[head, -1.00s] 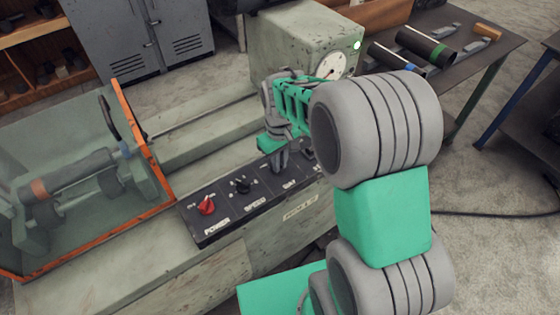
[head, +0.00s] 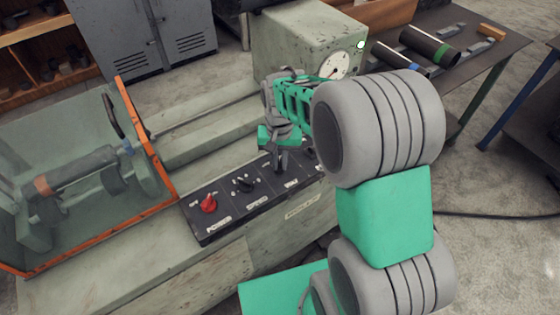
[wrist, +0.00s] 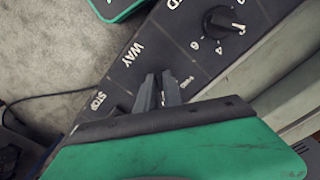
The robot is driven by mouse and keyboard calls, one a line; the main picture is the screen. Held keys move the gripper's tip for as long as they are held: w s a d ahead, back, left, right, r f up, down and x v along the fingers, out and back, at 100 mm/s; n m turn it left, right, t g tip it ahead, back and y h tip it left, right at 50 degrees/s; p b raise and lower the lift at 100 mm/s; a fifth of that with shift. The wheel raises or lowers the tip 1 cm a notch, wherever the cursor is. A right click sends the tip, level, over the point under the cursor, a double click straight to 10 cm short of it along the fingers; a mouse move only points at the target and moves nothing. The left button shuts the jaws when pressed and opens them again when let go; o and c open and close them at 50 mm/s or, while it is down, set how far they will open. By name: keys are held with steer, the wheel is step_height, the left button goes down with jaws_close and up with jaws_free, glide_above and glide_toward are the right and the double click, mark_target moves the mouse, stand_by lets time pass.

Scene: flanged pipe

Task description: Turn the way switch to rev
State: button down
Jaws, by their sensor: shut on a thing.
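The control panel (head: 225,212) is a dark strip on the machine's front. My gripper (head: 281,166) points down at its WAY section. In the wrist view my gripper (wrist: 161,90) has its two grey fingers close together beside the WAY label (wrist: 133,54), shut on the way switch's knob. The fingers and gripper body hide the knob, so I cannot read its setting. A small marking (wrist: 188,83) shows beside the fingers, too blurred to read surely.
The black speed knob (head: 243,184) and red power knob (head: 208,204) sit left of my gripper. The STOP label (wrist: 95,101) lies on the other side. A gauge box (head: 310,45) stands behind, and an orange-edged clear guard (head: 150,150) is at left.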

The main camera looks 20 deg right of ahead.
mark_target(279, 165)
stand_by(0.4)
steer(key=c, duration=1.5)
jaws_free()
steer(key=shift+r, duration=0.15)
step_height(279, 165, up, 8)
steer(key=shift+f+b, duration=0.2)
steer(key=shift+b, duration=0.1)
